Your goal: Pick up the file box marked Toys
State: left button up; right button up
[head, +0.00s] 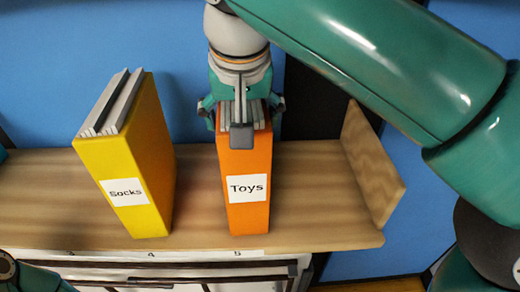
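The orange file box marked Toys (249,205) stands upright on the wooden shelf, its label facing me. Grey-white contents show at its open top, partly hidden by my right gripper. My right gripper (242,115) comes down from above, with a teal finger at each side of the box's top and a grey part in front of its upper face. The fingers are very close to the box's sides; I cannot tell whether they press on it. My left gripper is not in view; only a bit of teal arm shows at the lower left.
A yellow file box marked Socks (128,165) stands to the left, with a clear gap between the boxes. The wooden shelf (315,205) has bare room to the right, up to an upright wooden end panel (372,165). Numbers run along its front edge.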

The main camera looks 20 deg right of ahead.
jog(key=shift+f, duration=0.1)
jog(key=c, duration=1.2)
jog(key=shift+s, duration=0.1)
